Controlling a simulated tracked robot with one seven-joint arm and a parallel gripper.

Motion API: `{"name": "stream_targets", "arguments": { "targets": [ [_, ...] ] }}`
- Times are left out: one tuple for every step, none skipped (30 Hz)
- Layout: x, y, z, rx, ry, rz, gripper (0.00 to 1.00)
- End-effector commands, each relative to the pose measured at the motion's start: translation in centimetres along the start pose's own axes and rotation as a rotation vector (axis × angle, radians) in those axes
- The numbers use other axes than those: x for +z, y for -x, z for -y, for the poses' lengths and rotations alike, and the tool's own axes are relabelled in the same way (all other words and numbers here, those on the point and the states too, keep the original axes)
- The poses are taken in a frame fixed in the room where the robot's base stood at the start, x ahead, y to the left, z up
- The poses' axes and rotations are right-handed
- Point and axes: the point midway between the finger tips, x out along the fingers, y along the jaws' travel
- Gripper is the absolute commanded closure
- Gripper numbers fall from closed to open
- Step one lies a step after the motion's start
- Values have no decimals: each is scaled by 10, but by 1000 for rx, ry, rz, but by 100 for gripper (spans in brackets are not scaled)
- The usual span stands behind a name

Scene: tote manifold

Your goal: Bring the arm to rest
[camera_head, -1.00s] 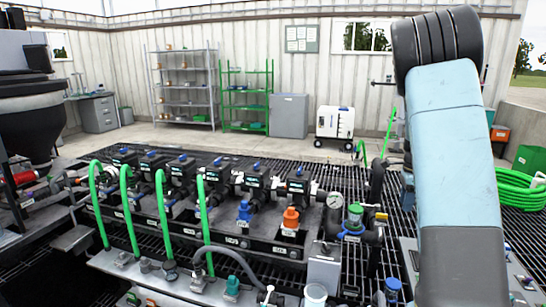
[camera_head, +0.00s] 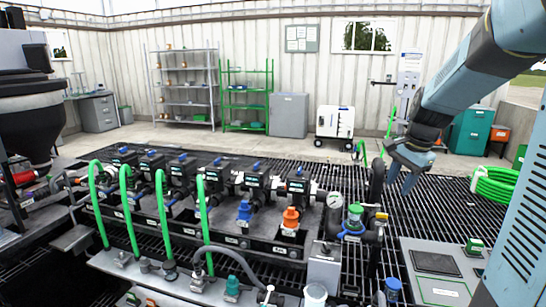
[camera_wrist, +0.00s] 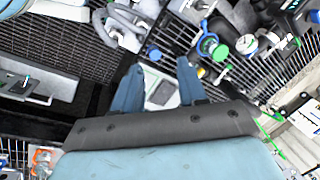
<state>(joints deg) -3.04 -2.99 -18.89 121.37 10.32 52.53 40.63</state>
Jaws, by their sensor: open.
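My gripper (camera_head: 408,183) hangs at the right in the head view, above the dark floor grating and to the right of the manifold. Its two blue fingers point down. In the wrist view my gripper (camera_wrist: 160,85) shows its two fingers apart with nothing between them. The manifold (camera_head: 220,205) with its row of black valves fills the middle of the head view, and my gripper is clear of it as far as I can see.
A gauge (camera_head: 334,200) and a green-capped fitting (camera_head: 354,215) stand at the manifold's right end, close to my gripper. A grey panel (camera_head: 437,263) lies at lower right. A coiled green hose (camera_head: 495,186) and a teal cabinet (camera_head: 470,132) are farther right.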

Motion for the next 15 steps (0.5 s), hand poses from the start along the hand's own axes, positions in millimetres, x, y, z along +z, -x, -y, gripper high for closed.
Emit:
{"name": "stream_targets", "arguments": {
  "targets": [
    [12,10,-5,-17,52,-5,58],
    [18,14,-8,-24,86,-9,58],
    [27,20,-12,-33,132,-15,58],
    [34,25,-15,-40,168,-21,58],
    [40,29,-18,-46,201,-26,58],
    [49,34,-22,-54,246,-33,58],
    [56,38,-26,-60,281,-40,58],
    [62,42,-30,-65,316,-47,58],
    [70,47,-34,-72,362,-58,58],
    [76,50,-38,-76,395,-65,58],
    [83,54,-42,-81,429,-74,58],
    [91,58,-47,-86,475,-86,58],
    [97,60,-52,-89,510,-96,58],
    [103,63,-56,-91,544,-106,58],
    [111,66,-61,-94,590,-119,58]
  ]
}}
